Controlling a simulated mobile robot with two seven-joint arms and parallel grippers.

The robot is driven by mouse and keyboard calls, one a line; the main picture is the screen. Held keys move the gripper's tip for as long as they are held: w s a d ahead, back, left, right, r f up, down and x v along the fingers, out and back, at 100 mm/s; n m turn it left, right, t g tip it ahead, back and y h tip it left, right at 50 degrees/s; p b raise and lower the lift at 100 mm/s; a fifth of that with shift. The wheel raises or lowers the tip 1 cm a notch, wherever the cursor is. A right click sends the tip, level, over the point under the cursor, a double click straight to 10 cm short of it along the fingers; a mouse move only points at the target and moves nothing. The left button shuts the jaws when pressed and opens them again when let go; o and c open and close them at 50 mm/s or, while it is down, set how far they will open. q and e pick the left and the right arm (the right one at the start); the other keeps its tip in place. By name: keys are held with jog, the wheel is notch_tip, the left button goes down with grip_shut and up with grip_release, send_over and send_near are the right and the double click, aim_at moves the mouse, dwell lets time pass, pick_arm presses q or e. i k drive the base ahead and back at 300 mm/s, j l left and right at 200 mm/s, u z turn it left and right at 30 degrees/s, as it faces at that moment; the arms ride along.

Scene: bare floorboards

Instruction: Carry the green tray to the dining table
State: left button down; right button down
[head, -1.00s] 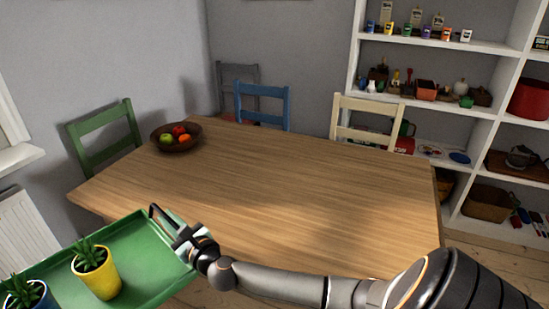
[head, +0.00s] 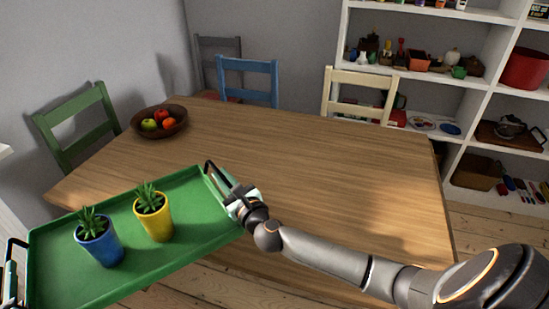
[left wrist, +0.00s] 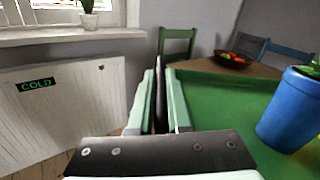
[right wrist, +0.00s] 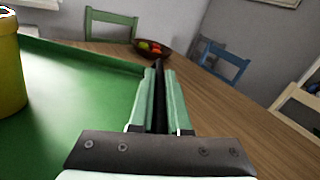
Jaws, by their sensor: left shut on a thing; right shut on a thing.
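The green tray (head: 185,239) is held between my two arms at the near left edge of the dining table (head: 300,165). A blue pot (head: 100,246) and a yellow pot (head: 154,219), each with a small green plant, stand upright on it. My right gripper (head: 232,196) is shut on the tray's dark handle at its right end. My left gripper (head: 10,285) shows only partly at the left picture edge. In the left wrist view its fingers (left wrist: 160,105) are shut on the other handle. Whether the tray touches the table cannot be told.
A bowl of fruit (head: 160,122) sits at the table's far left corner. Green (head: 75,125), blue (head: 247,80) and cream (head: 357,92) chairs stand around it. The tabletop's middle and right are clear. A white shelf (head: 455,100) stands behind, and a radiator (left wrist: 65,95) at left.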

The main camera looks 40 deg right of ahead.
aim_at(273, 165)
jog(key=i+z, duration=0.15)
jog(key=z, duration=0.15)
jog(key=i+z, duration=0.65)
jog(key=i+l+z, duration=0.1)
jog(key=z, duration=0.3)
jog(key=i+j, duration=0.05)
jog(key=i, duration=0.05)
